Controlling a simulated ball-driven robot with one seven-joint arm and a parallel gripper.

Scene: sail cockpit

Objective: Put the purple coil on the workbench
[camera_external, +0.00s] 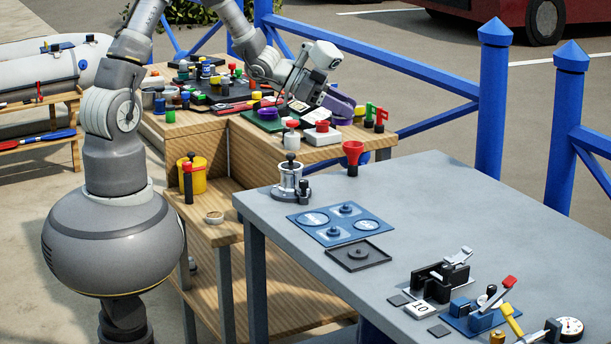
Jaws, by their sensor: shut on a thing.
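My gripper (331,101) is at the end of my arm, above the right part of the crowded wooden bench (203,124). It is shut on a purple coil (341,106), held tilted above the small items there; the fingers partly hide it. A second, small purple round thing (267,113) sits on a green tray to the left of the gripper. The grey-topped workbench (445,206) stands in front and to the right, apart from the coil.
On the grey top stand a metal pot (290,182), a red funnel (352,156), a blue panel (340,223), a dark square tray (358,255) and several tools at the front right. Its middle right is bare. Blue railings (494,100) stand behind.

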